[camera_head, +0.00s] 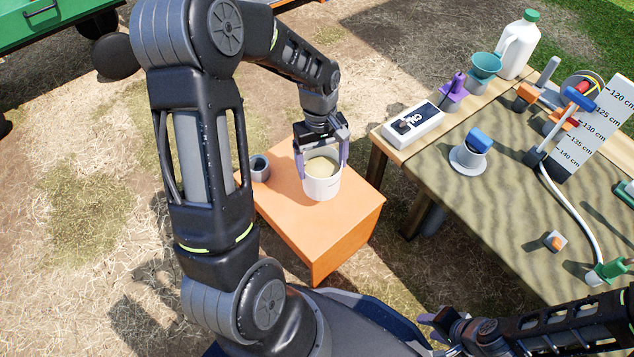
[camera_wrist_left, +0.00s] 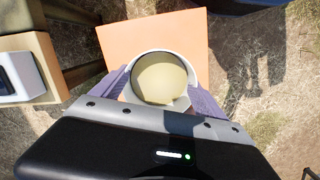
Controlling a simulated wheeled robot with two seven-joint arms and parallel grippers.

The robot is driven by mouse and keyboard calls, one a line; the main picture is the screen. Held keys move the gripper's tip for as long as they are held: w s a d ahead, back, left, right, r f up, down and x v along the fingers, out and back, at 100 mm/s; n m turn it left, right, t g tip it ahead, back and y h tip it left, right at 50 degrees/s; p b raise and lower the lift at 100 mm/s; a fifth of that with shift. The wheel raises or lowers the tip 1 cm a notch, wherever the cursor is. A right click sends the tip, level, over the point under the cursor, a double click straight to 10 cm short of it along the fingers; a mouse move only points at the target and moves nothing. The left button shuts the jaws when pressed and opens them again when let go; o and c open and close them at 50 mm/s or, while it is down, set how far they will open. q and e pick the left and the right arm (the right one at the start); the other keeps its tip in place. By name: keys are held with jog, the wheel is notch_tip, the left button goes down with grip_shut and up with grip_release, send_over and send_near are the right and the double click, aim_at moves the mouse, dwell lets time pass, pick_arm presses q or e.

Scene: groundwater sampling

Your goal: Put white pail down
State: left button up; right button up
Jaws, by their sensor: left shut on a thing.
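The white pail (camera_head: 322,184) is upright at the orange block (camera_head: 330,236), with pale yellowish contents inside. I cannot tell whether its base touches the top face. My left gripper (camera_head: 322,158) is shut on the pail, with its purple fingers on either side of it. In the left wrist view the pail (camera_wrist_left: 162,80) sits between the two fingers (camera_wrist_left: 160,90), over the orange top (camera_wrist_left: 125,38). My right gripper (camera_head: 436,322) is low at the right, away from the pail, and its fingers are too small to read.
A small grey cup (camera_head: 260,168) stands on the block, left of the pail. The wooden table (camera_head: 500,230) at right holds a white meter (camera_head: 413,124), a blue-capped jar (camera_head: 470,150), a teal funnel (camera_head: 484,66) and a white jug (camera_head: 519,45). The block's front part is clear.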

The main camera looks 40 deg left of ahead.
pick_arm(q)
jog(key=shift+f, duration=1.05)
jog(key=shift+w+f+b, duration=0.1)
jog(key=shift+f+b, duration=1.15)
jog(key=shift+f, duration=1.25)
jog(key=shift+f, duration=0.15)
jog(key=o, duration=2)
jog(key=shift+c, duration=0.2)
notch_tip(320, 180, up, 12)
jog(key=a+p, duration=0.1)
jog(key=p, duration=0.3)
jog(key=shift+w, duration=0.35)
